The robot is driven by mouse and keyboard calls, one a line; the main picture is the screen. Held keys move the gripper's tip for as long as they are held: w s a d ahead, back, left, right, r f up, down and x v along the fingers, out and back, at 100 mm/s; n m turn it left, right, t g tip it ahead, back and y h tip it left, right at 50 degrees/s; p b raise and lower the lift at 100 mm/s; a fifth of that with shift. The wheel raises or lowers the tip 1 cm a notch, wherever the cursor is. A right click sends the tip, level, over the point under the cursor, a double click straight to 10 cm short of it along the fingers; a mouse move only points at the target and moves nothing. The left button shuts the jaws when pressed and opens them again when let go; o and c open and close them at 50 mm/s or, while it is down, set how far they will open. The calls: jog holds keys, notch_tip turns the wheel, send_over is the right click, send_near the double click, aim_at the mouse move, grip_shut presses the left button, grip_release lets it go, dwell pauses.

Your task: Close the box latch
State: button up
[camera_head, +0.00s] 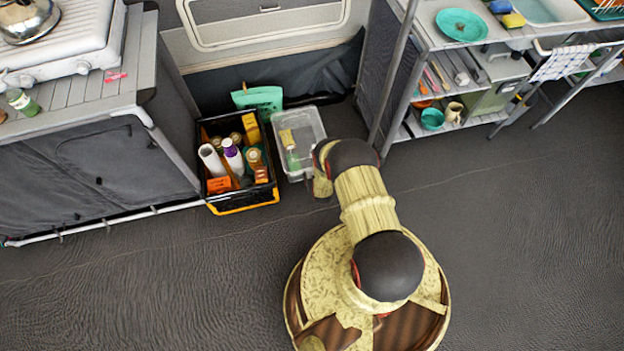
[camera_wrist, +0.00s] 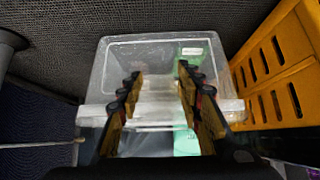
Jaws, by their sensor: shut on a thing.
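The clear plastic box (camera_head: 310,122) stands on the floor between the dark crate and the shelf rack, with yellow and green things showing inside. In the wrist view the clear box (camera_wrist: 135,55) is straight ahead, with a pale rim strip (camera_wrist: 155,112) across its near side. My gripper (camera_wrist: 158,82) is at this near side, one finger left and one right, shut on part of the box with the fingers apart. I cannot make out the latch itself between the fingers.
A black and yellow crate (camera_head: 240,203) full of bottles and packets stands close left of the box; its yellow slotted wall (camera_wrist: 275,75) shows at right in the wrist view. The shelf rack (camera_head: 400,85) stands to the right. The right floor (camera_head: 530,230) is clear.

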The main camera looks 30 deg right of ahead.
jog(key=shift+f+t, duration=0.15)
jog(key=shift+t, duration=0.15)
dwell(0.4)
jog(key=o, duration=1.1)
jog(key=shift+c, duration=0.2)
jog(key=shift+o, duration=0.3)
jog(key=v, duration=1.2)
jog(key=shift+s+f, duration=0.1)
